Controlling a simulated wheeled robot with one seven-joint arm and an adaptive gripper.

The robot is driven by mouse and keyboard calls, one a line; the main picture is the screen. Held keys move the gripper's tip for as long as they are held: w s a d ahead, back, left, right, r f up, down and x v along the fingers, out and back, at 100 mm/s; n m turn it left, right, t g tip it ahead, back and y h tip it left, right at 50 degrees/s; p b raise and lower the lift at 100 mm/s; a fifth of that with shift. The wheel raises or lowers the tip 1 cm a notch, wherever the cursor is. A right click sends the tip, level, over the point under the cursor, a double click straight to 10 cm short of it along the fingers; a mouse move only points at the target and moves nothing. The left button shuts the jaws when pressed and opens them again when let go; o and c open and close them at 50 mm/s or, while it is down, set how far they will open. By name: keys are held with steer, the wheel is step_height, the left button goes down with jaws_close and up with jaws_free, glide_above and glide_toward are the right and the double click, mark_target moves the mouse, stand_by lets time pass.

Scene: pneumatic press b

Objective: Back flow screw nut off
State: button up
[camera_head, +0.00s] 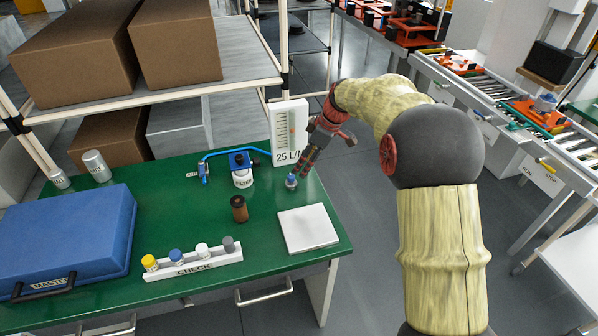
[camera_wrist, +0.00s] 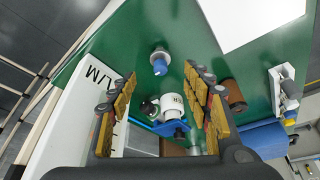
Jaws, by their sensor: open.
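A small silver fitting with a blue top (camera_head: 291,181) stands on the green table, just in front of the white flow gauge (camera_head: 289,130) marked 25 L/M. I cannot tell which part of it is the screw nut. My gripper (camera_head: 304,167) reaches down from the upper right, close to this fitting. In the wrist view the gripper (camera_wrist: 158,78) is open and empty, with its two padded fingers wide apart. The blue-and-silver fitting (camera_wrist: 160,62) lies ahead of the gap between the fingertips, and no finger visibly touches it. The gauge (camera_wrist: 85,115) is beside the left finger.
A blue-and-white filter unit (camera_head: 242,168) with a hose stands left of the gauge. A brown cylinder (camera_head: 239,208), a white plate (camera_head: 308,228), a CHECK rack (camera_head: 195,264) and a blue case (camera_head: 70,240) also occupy the green table (camera_head: 200,210). A shelf with boxes stands behind.

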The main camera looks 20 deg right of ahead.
steer(key=shift+v, duration=1.3)
